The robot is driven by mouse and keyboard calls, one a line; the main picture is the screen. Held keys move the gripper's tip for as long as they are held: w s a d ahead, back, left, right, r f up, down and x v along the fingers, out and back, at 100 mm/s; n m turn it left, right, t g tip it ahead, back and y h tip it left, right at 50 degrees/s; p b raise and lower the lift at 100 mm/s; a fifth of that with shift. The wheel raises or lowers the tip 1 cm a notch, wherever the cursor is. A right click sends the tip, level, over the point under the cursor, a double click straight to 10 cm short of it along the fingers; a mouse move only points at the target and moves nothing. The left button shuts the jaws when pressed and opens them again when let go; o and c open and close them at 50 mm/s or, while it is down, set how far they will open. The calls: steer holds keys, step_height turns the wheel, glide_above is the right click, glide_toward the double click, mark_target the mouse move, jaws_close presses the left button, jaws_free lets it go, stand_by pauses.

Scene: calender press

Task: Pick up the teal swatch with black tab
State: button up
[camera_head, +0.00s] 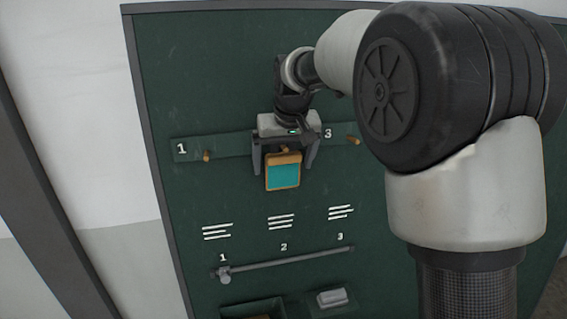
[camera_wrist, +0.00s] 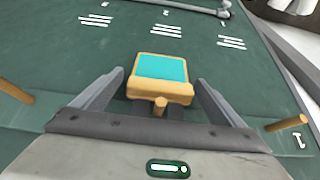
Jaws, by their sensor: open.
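A swatch with a teal face and a tan-orange frame (camera_head: 283,176) hangs at the middle peg of the green board, between pegs 1 and 3. It also shows in the wrist view (camera_wrist: 160,68), with the round end of a wooden peg (camera_wrist: 160,104) at its near edge. I cannot make out a black tab for certain; dark shapes sit beside the peg there. My gripper (camera_head: 284,166) is open, with one finger on each side of the swatch. In the wrist view the fingers stand apart from the frame, with gaps on both sides.
Wooden pegs (camera_head: 207,155) and (camera_head: 353,141) stick out left and right of my gripper and look empty. Below are chalk lines, a grey rail (camera_head: 290,262) with a knob at its left, a dark open box (camera_head: 252,309) and a pale block (camera_head: 332,298).

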steer(key=c, duration=1.1)
steer(key=shift+c, duration=0.2)
steer(key=shift+r, duration=0.1)
steer(key=shift+r, duration=0.2)
steer(key=s+d+b, duration=0.2)
steer(key=s, duration=0.6)
steer(key=s+d+b, duration=0.1)
steer(key=s+d, duration=0.2)
steer(key=s, duration=0.6)
steer(key=shift+s+b, duration=0.15)
steer(key=shift+b, duration=0.25)
steer(key=shift+r, duration=0.4)
steer(key=shift+s, duration=0.15)
